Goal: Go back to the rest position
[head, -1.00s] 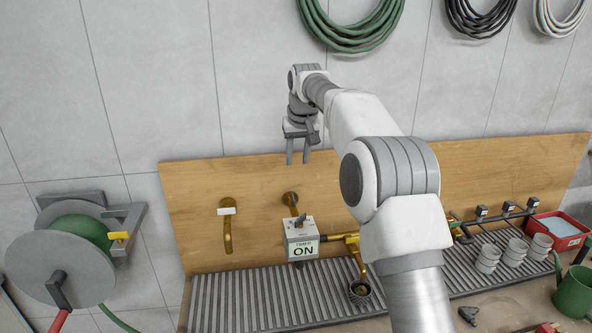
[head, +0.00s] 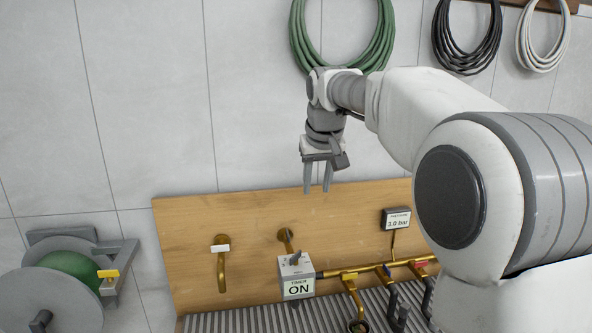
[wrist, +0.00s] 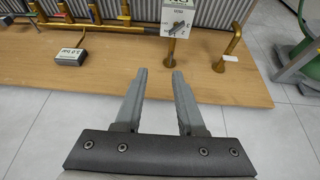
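My gripper (head: 317,190) hangs in front of the tiled wall, pointing down, above the wooden backboard's top edge. Its two fingers are apart with nothing between them. In the wrist view my gripper (wrist: 158,72) also shows open and empty. The timer box (head: 297,278), labelled ON, is on the brass pipe below and a little left of my gripper. It shows upside down in the wrist view (wrist: 178,18). My arm hides much of the board's right side.
A green coiled hose (head: 375,45) hangs behind my wrist, with black (head: 440,40) and white (head: 526,40) coils to the right. A hose reel (head: 50,300) stands lower left. A pressure gauge (head: 396,219) reads 3.0 bar. The wall area left of my gripper is clear.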

